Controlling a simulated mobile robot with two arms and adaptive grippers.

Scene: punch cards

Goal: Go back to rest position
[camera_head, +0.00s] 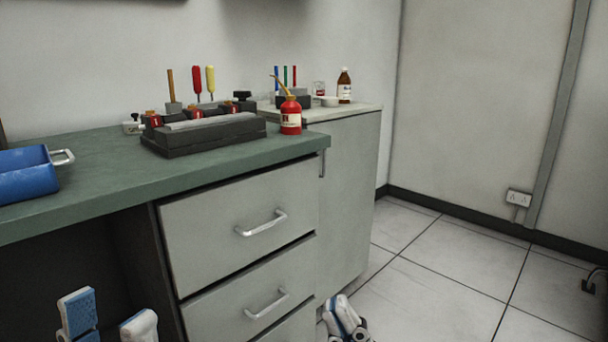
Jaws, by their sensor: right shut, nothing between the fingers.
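Blue-and-white parts of my left arm (78,310) show at the lower left, in front of the dark space under the bench. A white rounded part (140,326) of mine is beside them. No left fingertips can be made out. My right gripper (350,325) shows only in part at the bottom edge, low by the drawers and over the floor. It is shut and empty. Both arms hang low, below the bench top, and touch nothing that I can see. Most of both arms is cut off by the bottom edge.
The green bench top (105,165) carries a blue tray (28,185), a black tool holder (205,135) and a red bottle (291,118). A cabinet (350,190) stands behind, with a brown bottle (344,86) on top.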

